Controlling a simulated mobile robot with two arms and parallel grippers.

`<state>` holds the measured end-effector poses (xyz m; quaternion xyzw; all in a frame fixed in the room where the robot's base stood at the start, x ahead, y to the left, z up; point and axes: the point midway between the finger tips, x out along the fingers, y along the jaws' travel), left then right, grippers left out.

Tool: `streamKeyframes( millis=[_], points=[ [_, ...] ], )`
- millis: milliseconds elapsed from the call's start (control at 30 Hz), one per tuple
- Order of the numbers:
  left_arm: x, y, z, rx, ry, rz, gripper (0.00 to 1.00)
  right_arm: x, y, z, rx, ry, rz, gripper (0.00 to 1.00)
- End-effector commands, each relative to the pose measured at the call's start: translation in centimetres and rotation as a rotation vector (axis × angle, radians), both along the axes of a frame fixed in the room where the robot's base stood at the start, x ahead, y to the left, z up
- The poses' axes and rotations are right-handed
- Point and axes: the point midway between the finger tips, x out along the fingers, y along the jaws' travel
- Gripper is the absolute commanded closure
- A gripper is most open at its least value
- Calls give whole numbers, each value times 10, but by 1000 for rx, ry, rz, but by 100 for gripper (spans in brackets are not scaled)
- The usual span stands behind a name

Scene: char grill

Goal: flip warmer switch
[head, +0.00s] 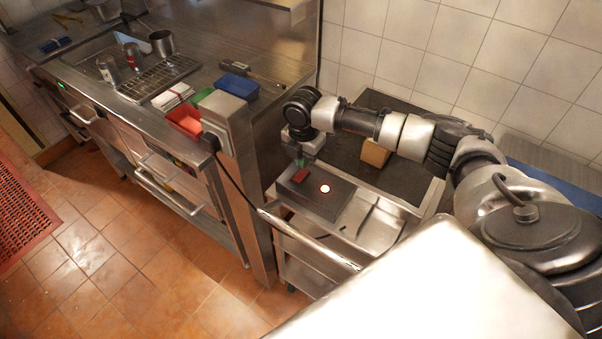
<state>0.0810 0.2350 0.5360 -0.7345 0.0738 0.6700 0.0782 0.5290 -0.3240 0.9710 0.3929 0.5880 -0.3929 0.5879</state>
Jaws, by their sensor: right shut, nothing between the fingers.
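The warmer's dark control panel (318,203) slopes at the front of a steel unit. It carries a red rocker switch (300,176) and a round lit white light (325,188). My right arm reaches in from the right. My right gripper (301,160) points down just above the red switch, with its fingers shut and nothing between them. Whether the fingertips touch the switch I cannot tell. My left gripper is not in view.
A steel counter stands left of the panel, with a red bin (185,121), a blue bin (238,87), a wire rack (160,78) and a steel pot (162,42). A tan block (375,154) sits on the dark top behind the panel. Tiled floor is open at lower left.

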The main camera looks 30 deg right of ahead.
Motion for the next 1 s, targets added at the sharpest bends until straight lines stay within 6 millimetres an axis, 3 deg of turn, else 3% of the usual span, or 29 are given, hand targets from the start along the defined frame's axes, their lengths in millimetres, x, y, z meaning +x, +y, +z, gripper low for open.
streamKeyframes(
  millis=[1000],
  points=[
    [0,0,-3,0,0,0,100,0,0,-7,0,1,0,100]
  ],
)
